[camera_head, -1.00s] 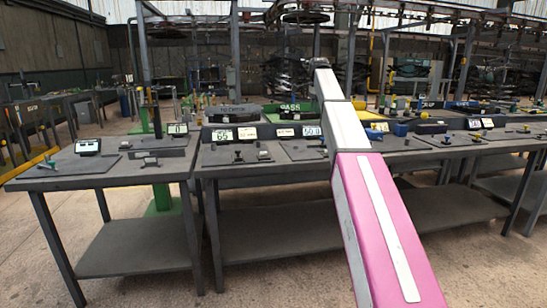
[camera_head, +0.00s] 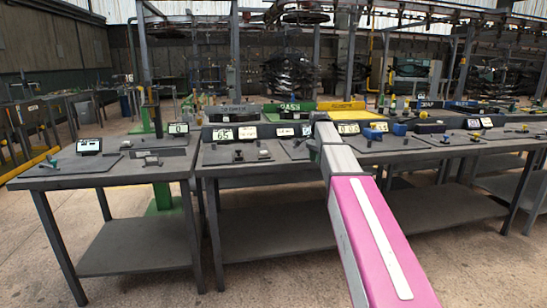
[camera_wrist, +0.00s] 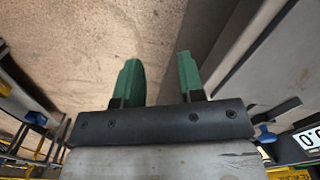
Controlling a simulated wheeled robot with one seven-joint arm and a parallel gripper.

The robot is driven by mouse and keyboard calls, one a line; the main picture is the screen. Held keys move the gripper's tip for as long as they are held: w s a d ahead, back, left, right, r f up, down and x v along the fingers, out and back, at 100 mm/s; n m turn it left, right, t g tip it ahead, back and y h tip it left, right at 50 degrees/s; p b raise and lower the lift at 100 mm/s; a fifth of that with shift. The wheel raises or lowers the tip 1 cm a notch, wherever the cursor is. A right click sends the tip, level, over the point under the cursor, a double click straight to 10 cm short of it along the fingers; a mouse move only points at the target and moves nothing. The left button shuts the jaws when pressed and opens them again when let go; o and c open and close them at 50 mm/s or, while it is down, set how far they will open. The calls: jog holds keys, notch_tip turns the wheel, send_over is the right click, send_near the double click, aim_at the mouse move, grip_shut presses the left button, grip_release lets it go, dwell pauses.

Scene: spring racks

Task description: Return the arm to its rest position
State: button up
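My gripper (camera_wrist: 160,82) shows in the wrist view with two green fingers set apart and nothing between them. Bare floor and a table edge lie beyond the fingers. In the head view my pink and white arm reaches forward over the table from the lower right. My gripper cannot be made out in the head view; the end of the arm is bent down and partly hidden behind its own link.
A grey table (camera_head: 107,175) stands at left and a longer grey table (camera_head: 270,178) in the middle, both with displays and small parts on top. A green bin (camera_head: 288,107) and a yellow bin (camera_head: 340,105) stand behind. Open floor (camera_head: 150,285) lies in front.

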jog(key=s+f+n, duration=1.1)
jog(key=s+f, duration=2)
jog(key=f, duration=0.1)
jog(key=shift+f, duration=0.1)
